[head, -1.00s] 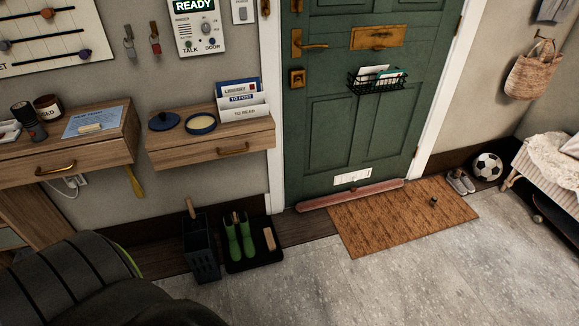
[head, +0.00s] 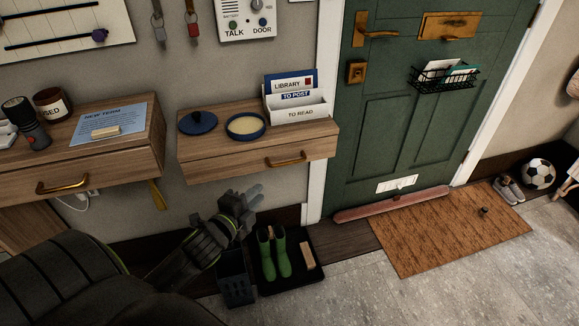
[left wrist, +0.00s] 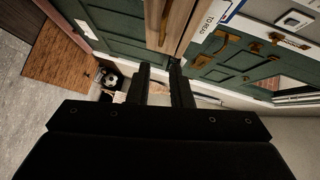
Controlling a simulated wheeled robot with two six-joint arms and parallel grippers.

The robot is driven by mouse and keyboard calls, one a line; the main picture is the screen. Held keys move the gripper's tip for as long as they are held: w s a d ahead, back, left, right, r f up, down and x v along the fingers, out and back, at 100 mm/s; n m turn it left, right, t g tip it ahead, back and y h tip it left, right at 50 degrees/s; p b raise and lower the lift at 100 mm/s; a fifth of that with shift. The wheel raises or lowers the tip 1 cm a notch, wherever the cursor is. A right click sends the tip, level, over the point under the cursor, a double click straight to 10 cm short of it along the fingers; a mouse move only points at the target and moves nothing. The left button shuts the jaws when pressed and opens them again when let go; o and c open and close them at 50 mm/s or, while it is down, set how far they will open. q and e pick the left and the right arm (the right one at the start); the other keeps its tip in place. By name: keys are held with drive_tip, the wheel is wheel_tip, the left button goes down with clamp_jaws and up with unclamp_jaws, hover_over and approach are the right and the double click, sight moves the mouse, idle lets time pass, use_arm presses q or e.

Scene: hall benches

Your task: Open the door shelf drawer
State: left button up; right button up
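The door shelf drawer (head: 262,163) is the wooden drawer under the small shelf beside the green door, with a brass bar handle (head: 287,160). Its front looks flush and shut. My left gripper (head: 253,193) is below and left of that handle in the head view, apart from it. In the left wrist view the two dark fingers (left wrist: 160,68) are spread with an empty gap between them. The brass handle (left wrist: 163,22) and wooden front show beyond the fingertips there. My right gripper is not in view.
On the shelf stand a letter rack (head: 297,105), a blue lid (head: 198,122) and an open blue tin (head: 246,126). Another drawer (head: 90,178) with a brass handle is at the left. Green boots (head: 274,255) and a dark bin (head: 236,280) stand below.

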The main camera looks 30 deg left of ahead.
sight(289, 162)
use_arm(q)
drive_tip(key=w, duration=0.5)
drive_tip(key=w+f, duration=0.1)
drive_tip(key=w, duration=0.5)
drive_tip(key=w+a+f, duration=0.1)
drive_tip(key=w, duration=0.5)
drive_tip(key=shift+w+a+f+b, duration=0.1)
drive_tip(key=shift+f+b, duration=0.05)
drive_tip(key=shift+b, duration=0.25)
clamp_jaws()
